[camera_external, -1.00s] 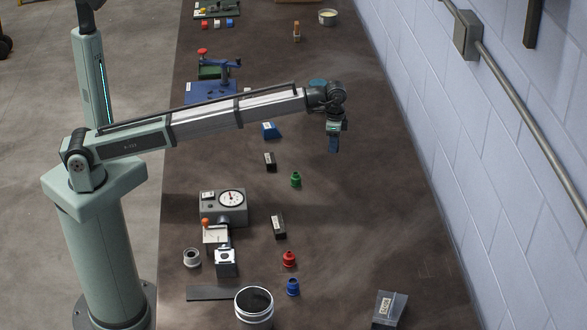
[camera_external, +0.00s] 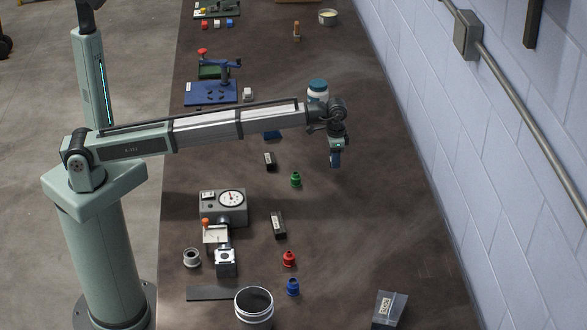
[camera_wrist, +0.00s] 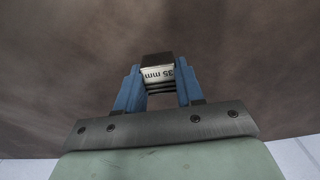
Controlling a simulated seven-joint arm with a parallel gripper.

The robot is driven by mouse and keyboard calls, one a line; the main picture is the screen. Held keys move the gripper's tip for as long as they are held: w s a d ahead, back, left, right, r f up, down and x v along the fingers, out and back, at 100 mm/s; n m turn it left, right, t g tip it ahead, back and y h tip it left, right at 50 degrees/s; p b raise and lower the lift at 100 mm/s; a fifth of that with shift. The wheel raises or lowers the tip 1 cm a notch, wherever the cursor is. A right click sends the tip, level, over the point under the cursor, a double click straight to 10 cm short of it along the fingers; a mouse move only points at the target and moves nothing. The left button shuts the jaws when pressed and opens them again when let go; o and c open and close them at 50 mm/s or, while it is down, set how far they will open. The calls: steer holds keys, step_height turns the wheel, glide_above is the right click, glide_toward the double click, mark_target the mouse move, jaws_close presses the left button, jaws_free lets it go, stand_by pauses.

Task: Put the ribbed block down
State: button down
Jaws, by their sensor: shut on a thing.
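The ribbed block (camera_wrist: 158,72) is a small dark block with a white "35 mm" label and ridges on its near side. In the wrist view it sits between the two blue fingers of my gripper (camera_wrist: 158,90), which is shut on it. In the external view my gripper (camera_external: 335,160) points down over the right half of the brown bench (camera_external: 370,220). The block is too small and covered there to make out clearly. Bare bench top shows behind the block in the wrist view; I cannot tell the exact gap beneath it.
A green knob part (camera_external: 296,179) and a black block (camera_external: 270,161) stand left of my gripper. A white jar with a blue lid (camera_external: 318,91) stands behind the wrist. A dial gauge (camera_external: 223,205) is at front left.

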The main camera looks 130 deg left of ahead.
steer(key=shift+f, duration=1.9)
steer(key=shift+f, duration=0.15)
steer(key=c, duration=0.7)
jaws_free()
step_height(320, 180, up, 12)
steer(key=shift+r, duration=0.15)
steer(key=shift+d, duration=0.1)
